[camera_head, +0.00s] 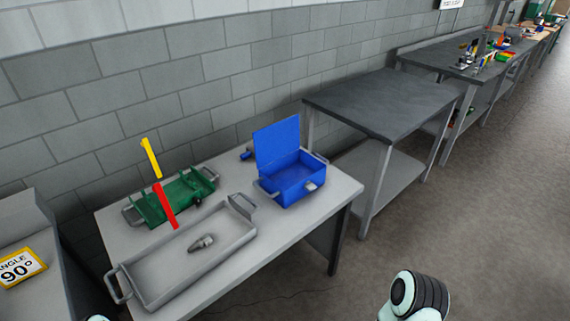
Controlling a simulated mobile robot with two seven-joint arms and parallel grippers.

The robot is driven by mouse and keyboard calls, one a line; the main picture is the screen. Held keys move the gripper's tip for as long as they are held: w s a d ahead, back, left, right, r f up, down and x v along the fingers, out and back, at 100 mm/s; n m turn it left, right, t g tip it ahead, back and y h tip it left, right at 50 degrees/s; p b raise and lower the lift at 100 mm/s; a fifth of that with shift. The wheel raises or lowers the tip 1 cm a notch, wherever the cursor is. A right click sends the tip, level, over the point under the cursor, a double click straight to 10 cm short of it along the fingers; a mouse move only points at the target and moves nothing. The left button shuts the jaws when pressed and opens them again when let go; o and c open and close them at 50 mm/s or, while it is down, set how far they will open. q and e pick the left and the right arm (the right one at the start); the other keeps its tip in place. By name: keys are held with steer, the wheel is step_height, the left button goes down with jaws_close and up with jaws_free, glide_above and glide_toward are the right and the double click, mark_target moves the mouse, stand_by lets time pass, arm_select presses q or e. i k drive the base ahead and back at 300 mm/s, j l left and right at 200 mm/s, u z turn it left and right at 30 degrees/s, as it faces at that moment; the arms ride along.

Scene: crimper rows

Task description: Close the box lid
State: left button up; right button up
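A blue box (296,184) stands on the right part of the light grey table (343,187). Its blue lid (277,143) is open and stands nearly upright at the back of the box. The box has light handles on its sides and a pale latch at its front. Neither gripper shows. A part of my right arm (416,297) is at the bottom edge, apart from the table. A small part of my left arm is at the lower left edge.
A grey metal tray (172,279) with handles holds a small metal part (202,243). Behind it is a green tray or rack (180,199) with a red bar (166,206) and a yellow bar (151,158). A small blue object (247,155) lies behind the lid. An empty dark table (381,101) stands to the right.

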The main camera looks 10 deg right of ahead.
mark_target(274, 141)
steer(key=u, duration=0.35)
steer(key=l+u, duration=0.25)
steer(key=u, duration=0.15)
steer(key=l+u, duration=0.25)
steer(key=u, duration=0.15)
steer(key=l+u, duration=0.25)
steer(key=u, duration=0.15)
steer(key=l+u, duration=0.15)
steer(key=l, duration=0.2)
steer(key=k+l+u, duration=0.15)
steer(key=l, duration=0.2)
steer(key=k+l+u, duration=0.15)
steer(key=l, duration=0.2)
